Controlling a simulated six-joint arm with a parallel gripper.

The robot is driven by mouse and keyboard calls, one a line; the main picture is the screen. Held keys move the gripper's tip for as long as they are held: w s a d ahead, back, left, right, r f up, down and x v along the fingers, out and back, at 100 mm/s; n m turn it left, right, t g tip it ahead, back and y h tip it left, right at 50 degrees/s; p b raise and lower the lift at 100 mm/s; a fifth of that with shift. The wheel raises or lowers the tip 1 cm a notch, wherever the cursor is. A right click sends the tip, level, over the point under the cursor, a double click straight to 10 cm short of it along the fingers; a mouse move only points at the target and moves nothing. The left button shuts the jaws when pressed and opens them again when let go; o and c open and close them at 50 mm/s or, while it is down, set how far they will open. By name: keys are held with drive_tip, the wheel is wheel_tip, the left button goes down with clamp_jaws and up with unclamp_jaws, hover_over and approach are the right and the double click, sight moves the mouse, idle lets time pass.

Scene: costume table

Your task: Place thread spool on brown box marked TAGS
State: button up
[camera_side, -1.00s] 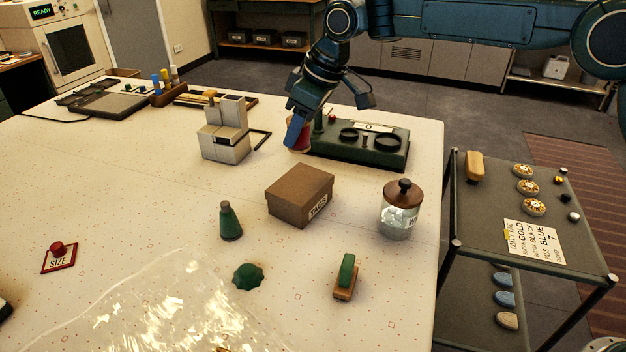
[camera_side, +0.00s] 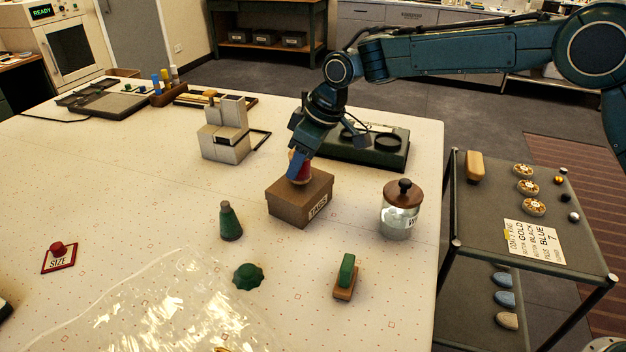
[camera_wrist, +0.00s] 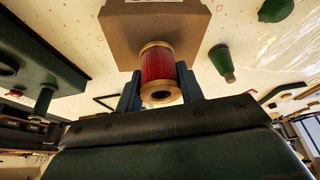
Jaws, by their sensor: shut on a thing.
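The thread spool is red with tan wooden ends. In the wrist view the spool (camera_wrist: 157,68) sits between the two blue fingers of my gripper (camera_wrist: 158,90), which is shut on it. In the side view my gripper (camera_side: 298,167) points down at the box, and the spool (camera_side: 301,172) shows partly behind a finger. The brown box marked TAGS (camera_side: 290,204) stands on the table with its lid on. The spool is at the back part of its lid; I cannot tell whether it touches. The box also shows beyond the spool in the wrist view (camera_wrist: 120,25).
A glass jar (camera_side: 398,215) with a brown lid stands right of the box. A green cone spool (camera_side: 230,222) stands left of it. A dark green stand (camera_side: 380,158) is behind, and a grey block device (camera_side: 224,140) back left. A green-topped brush (camera_side: 346,278) lies in front.

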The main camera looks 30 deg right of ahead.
drive_tip(key=shift+f, duration=0.45)
drive_tip(key=shift+f, duration=0.1)
drive_tip(key=o, duration=1)
drive_tip(key=v, duration=1.2)
